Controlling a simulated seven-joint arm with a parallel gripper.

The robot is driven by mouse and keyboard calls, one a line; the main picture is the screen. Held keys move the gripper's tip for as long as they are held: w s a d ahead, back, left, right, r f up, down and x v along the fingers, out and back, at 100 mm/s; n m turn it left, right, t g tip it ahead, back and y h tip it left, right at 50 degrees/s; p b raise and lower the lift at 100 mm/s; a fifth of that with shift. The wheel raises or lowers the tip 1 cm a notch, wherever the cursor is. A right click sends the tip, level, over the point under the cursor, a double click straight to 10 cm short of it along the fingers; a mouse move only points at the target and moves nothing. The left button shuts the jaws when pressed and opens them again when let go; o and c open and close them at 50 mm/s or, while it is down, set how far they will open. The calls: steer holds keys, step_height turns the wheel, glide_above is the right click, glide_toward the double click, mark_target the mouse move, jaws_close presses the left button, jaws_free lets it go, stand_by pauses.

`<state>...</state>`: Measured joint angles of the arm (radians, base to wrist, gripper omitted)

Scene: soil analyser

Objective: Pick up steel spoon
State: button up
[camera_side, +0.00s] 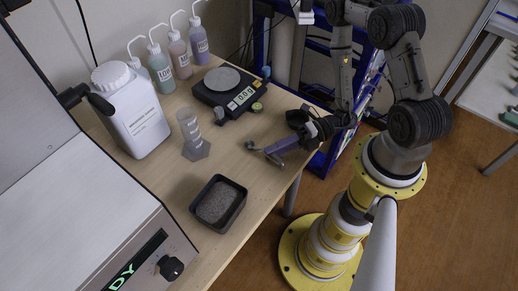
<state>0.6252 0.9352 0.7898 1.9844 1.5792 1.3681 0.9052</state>
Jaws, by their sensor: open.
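A small grey metallic piece, which looks like the steel spoon (252,146), lies near the right edge of the wooden table. My gripper (273,150) reaches in from the right, low over the table edge, with its grey-purple fingers pointing left at the spoon. The gripper is open. The fingers overlap the spoon's handle side in this view, so part of the handle is hidden or hard to separate from them. I cannot tell whether they touch it.
A black tray of soil (242,204) stands in front, left of the gripper. A clear graduated cylinder (188,127), a scale (215,97) and a small round green-topped item (257,107) stand further back. A white jug (135,120), several wash bottles (160,73) and the analyser (80,225) line the left.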

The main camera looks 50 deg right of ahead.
steer(key=shift+x, duration=0.95)
jaws_close()
